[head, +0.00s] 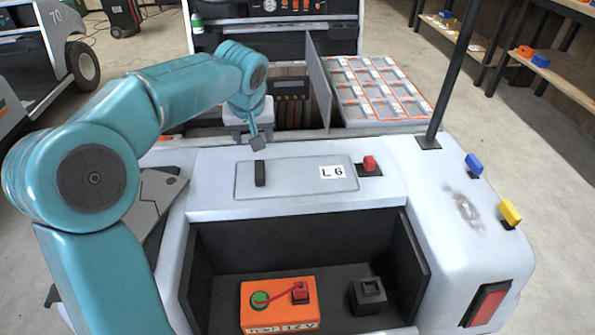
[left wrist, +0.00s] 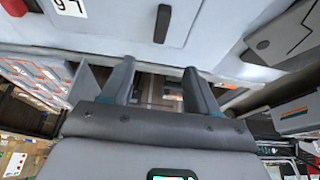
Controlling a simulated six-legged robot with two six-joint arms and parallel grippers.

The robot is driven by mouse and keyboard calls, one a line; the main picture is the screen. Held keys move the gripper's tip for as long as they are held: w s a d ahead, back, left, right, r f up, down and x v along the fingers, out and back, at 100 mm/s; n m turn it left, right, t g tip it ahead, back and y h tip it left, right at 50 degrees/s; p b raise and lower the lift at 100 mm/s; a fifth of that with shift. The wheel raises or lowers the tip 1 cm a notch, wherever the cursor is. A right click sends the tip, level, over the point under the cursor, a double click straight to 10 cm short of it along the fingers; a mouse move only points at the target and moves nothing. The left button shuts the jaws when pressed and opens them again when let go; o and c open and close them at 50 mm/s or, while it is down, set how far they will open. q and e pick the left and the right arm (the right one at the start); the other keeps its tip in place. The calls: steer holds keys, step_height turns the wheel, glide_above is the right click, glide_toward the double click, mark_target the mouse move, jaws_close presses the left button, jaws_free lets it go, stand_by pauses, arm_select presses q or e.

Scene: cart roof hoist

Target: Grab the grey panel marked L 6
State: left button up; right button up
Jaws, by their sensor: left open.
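The grey panel marked L 6 (head: 300,184) lies flush in the cart's pale top surface. It has an upright black handle (head: 260,173) at its left end and a white L 6 label (head: 332,172) at its right. A red latch (head: 369,163) sits just right of the panel. In the left wrist view the panel (left wrist: 118,17) and handle (left wrist: 162,23) appear upside down at the top. My left gripper (head: 250,140) is open and empty, just behind the panel and apart from the handle. Its two fingers (left wrist: 159,78) show spread in the wrist view. My right gripper is not seen.
Below the panel, an open dark bay holds an orange box (head: 279,312) and a black block (head: 368,296). Behind stand a raised grey divider (head: 318,78) and a compartment tray (head: 377,90). A dark post (head: 455,68) rises at right, near blue (head: 474,163) and yellow (head: 510,213) knobs.

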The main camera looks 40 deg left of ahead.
arm_select(q)
steer(key=b, duration=0.3)
glide_above(259, 169)
steer(key=s+d, duration=0.1)
steer(key=s, duration=0.1)
step_height(259, 169, down, 10)
steer(key=shift+w+d+r, duration=0.1)
steer(key=shift+d+r, duration=0.05)
steer(key=shift+r, duration=0.05)
steer(key=shift+w+f, duration=0.15)
steer(key=shift+f, duration=0.4)
steer(key=b+x, duration=0.2)
steer(key=x, duration=0.3)
steer(key=shift+d+f, duration=0.1)
steer(key=shift+f, duration=0.1)
steer(key=shift+r, duration=0.1)
jaws_close()
